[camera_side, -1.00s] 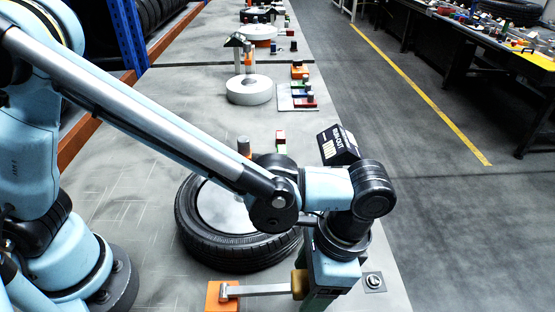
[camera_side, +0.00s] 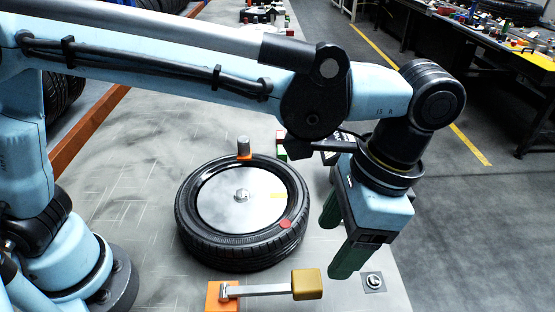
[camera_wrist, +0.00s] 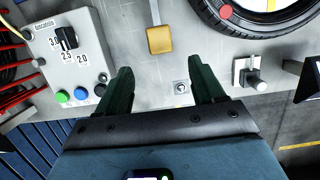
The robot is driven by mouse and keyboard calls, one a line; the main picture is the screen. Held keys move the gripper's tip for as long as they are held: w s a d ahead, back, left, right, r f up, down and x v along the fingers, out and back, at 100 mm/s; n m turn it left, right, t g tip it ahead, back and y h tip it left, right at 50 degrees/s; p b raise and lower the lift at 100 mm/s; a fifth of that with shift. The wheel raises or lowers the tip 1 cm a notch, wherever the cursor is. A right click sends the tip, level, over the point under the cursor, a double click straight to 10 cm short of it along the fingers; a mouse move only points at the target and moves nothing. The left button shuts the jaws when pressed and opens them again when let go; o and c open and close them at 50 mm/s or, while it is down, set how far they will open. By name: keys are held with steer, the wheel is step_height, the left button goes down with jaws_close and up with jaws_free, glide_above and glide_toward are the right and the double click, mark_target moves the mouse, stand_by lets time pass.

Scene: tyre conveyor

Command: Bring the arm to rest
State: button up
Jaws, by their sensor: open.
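My gripper (camera_side: 338,242) hangs from my arm at the right of the side view, above the table's right edge. Its two dark green fingers are spread apart with nothing between them. The wrist view also shows my gripper (camera_wrist: 160,88) open and empty. A lever with a yellow-tan handle (camera_side: 307,284) and an orange base (camera_side: 222,295) lies in front of the tyre, apart from the fingers. The handle also shows in the wrist view (camera_wrist: 159,39). A black tyre (camera_side: 242,250) with a silver disc lies flat on the table to the left of my gripper.
A small round switch (camera_side: 373,282) sits on a plate near the table's front right. A control box (camera_wrist: 67,60) with a dial and coloured buttons is at the left of the wrist view. The floor aisle (camera_side: 490,230) to the right is clear.

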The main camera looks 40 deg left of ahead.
steer(key=shift+r, duration=0.4)
steer(key=shift+w, duration=0.1)
steer(key=w+a+f+n+t+h, duration=0.1)
steer(key=a+n+t, duration=0.3)
steer(key=a, duration=1.1)
steer(key=w+a+f+n+t+h, duration=0.1)
steer(key=a+n+t, duration=0.4)
steer(key=a, duration=0.9)
steer(key=shift+a+f, duration=0.3)
steer(key=shift+a, duration=0.05)
